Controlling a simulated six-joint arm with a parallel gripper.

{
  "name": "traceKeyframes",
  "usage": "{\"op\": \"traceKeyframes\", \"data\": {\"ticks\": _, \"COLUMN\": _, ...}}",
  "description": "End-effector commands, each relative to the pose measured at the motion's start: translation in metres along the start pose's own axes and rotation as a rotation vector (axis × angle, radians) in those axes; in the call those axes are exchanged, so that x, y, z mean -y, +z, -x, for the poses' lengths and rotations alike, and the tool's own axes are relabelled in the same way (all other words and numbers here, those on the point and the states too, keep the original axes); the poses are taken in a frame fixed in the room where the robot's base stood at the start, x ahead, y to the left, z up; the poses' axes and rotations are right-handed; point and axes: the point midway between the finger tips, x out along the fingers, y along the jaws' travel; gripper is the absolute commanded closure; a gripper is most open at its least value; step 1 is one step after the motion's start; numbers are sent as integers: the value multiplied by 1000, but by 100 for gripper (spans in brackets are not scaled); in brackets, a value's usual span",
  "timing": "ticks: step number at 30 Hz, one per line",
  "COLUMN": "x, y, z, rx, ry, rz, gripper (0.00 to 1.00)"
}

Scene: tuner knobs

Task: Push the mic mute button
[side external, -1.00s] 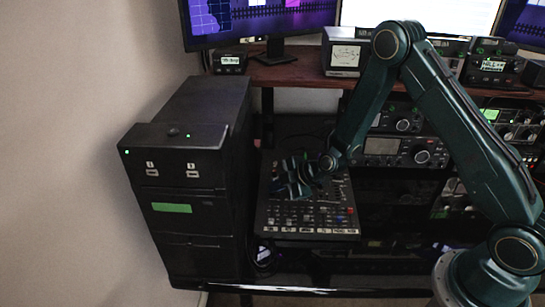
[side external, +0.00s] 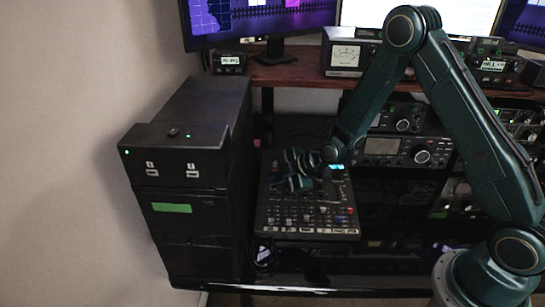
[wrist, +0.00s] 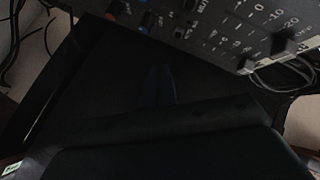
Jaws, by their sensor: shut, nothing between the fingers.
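A dark mixer panel (side external: 300,222) with rows of small knobs and buttons lies on the desk. My gripper (side external: 282,183) is over its upper left part, shut and empty. I cannot tell whether it touches the panel. In the wrist view, the dark fingers (wrist: 160,85) are in deep shadow, and the panel (wrist: 235,35) crosses the upper right with blue and red knobs, white scale marks and slider caps. Small lettering sits near the panel's top edge there, but I cannot single out the mic mute button.
A black computer tower (side external: 190,210) stands close to the left of the mixer. Radio units (side external: 395,150) are stacked behind and to the right. A wooden shelf (side external: 290,75) with monitors runs above. Cables (wrist: 280,75) hang beside the panel in the wrist view.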

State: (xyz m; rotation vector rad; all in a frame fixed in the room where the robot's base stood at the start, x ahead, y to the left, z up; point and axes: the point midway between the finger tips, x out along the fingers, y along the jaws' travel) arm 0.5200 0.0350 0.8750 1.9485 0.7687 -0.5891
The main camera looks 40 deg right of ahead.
Motion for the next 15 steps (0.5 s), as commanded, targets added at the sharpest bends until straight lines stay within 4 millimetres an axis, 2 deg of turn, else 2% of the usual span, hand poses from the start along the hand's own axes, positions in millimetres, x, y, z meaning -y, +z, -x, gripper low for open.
{"op": "traceKeyframes", "data": {"ticks": 15, "x": -17, "y": -17, "z": 23, "rx": 1, "ry": 1, "rz": 1, "gripper": 100}}
